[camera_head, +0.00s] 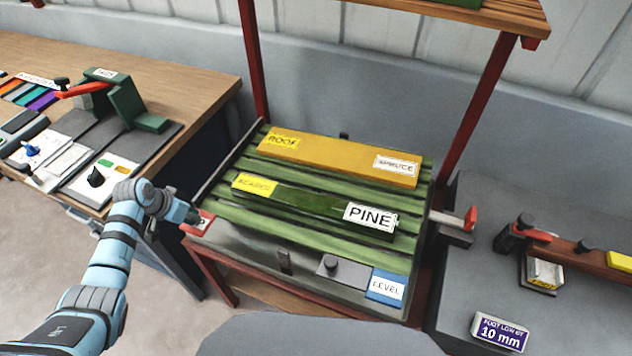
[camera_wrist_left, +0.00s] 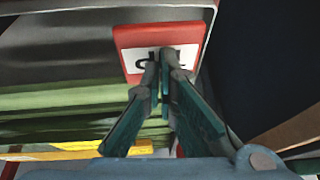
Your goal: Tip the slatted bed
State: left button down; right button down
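The slatted bed (camera_head: 312,232) is a green slatted surface in a grey frame on red legs, in the middle of the head view. It looks flat. A yellow-orange board marked ROOF and SPRUCE (camera_head: 340,160) and a dark green board marked PINE (camera_head: 305,206) lie on it. A red tab (camera_head: 207,217) with a white label sits at its front left corner. My left gripper (camera_head: 193,217) is at this tab; its fingertips (camera_wrist_left: 164,68) are close together over the label in the left wrist view, hiding part of it. Contact cannot be told. My right gripper is out of view.
A blue LEVEL label (camera_head: 386,287) and grey block are on the front of the frame. A red-tipped handle (camera_head: 469,219) is at its right. A wooden bench (camera_head: 190,72) with devices stands left, a grey counter (camera_head: 450,290) right. A red-posted shelf rises behind.

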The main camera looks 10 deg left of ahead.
aim_at(195, 224)
pick_arm(q)
jog(key=shift+f+b, duration=1.25)
jog(key=shift+f, duration=0.55)
notch_tip(195, 224, up, 10)
jog(key=p, duration=1.1)
jog(key=shift+r, duration=0.2)
jog(key=shift+f, duration=0.1)
jog(key=shift+f, duration=0.1)
jog(key=s+d+f+n+g+y+b, duration=0.2)
jog(key=s+d+f+n+b, duration=0.1)
jog(key=s+f, duration=1.9)
jog(key=s+d+f, duration=0.2)
jog(key=s+f, duration=0.1)
jog(key=s, duration=0.4)
jog(key=s+d+f+b, duration=0.1)
jog(key=s+d+f, duration=0.2)
jog(key=s, duration=0.4)
jog(key=s+d+f+g, duration=0.1)
jog(key=s+d+f, duration=0.1)
jog(key=s, duration=0.5)
jog(key=shift+s+d+f+b, duration=0.15)
jog(key=shift+d+f+b, duration=0.25)
jog(key=shift+f, duration=0.5)
